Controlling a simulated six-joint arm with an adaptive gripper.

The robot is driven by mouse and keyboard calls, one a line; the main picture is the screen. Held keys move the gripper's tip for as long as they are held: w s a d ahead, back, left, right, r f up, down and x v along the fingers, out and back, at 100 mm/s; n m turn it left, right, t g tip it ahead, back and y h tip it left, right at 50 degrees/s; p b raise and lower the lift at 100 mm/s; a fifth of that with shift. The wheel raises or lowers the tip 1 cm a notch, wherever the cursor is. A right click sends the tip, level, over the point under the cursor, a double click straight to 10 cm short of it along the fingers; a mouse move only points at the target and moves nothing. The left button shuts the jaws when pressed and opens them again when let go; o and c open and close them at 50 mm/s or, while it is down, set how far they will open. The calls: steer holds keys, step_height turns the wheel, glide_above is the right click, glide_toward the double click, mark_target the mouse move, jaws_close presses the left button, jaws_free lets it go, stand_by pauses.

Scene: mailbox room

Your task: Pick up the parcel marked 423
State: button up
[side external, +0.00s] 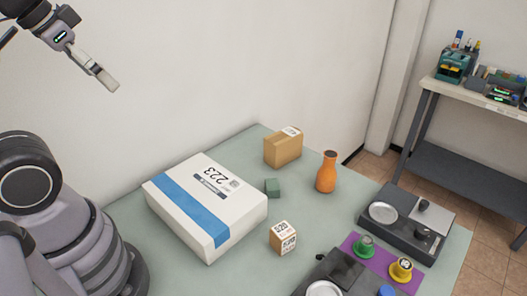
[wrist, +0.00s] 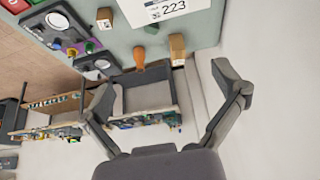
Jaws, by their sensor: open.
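I can read 423 on no parcel. A large white parcel (side external: 207,205) with a blue stripe lies flat on the table and reads 223; part of it shows at the top of the wrist view (wrist: 160,8). A brown cardboard parcel (side external: 283,149) stands behind it, its top label too small to read; it also shows in the wrist view (wrist: 177,50). A small labelled box (side external: 282,239) sits in front, its number unclear. My gripper (side external: 108,82) is raised high at upper left, well away from the parcels. Its fingers are spread and empty in the wrist view (wrist: 168,88).
An orange bottle (side external: 326,173) and a green block (side external: 272,187) stand near the brown parcel. Dark devices (side external: 410,220) and a purple mat (side external: 360,261) with coloured pieces fill the right side. A wall runs behind the table; a shelf (side external: 470,92) stands at right.

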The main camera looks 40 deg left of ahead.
steer(key=t, duration=0.8)
glide_above(282, 137)
steer(key=s, duration=0.6)
step_height(282, 137, down, 24)
steer(key=r, duration=0.1)
step_height(282, 137, down, 9)
steer(key=shift+w+f, duration=0.1)
steer(key=shift+w, duration=0.55)
steer(key=shift+x, duration=3.15)
steer(key=shift+w, duration=0.1)
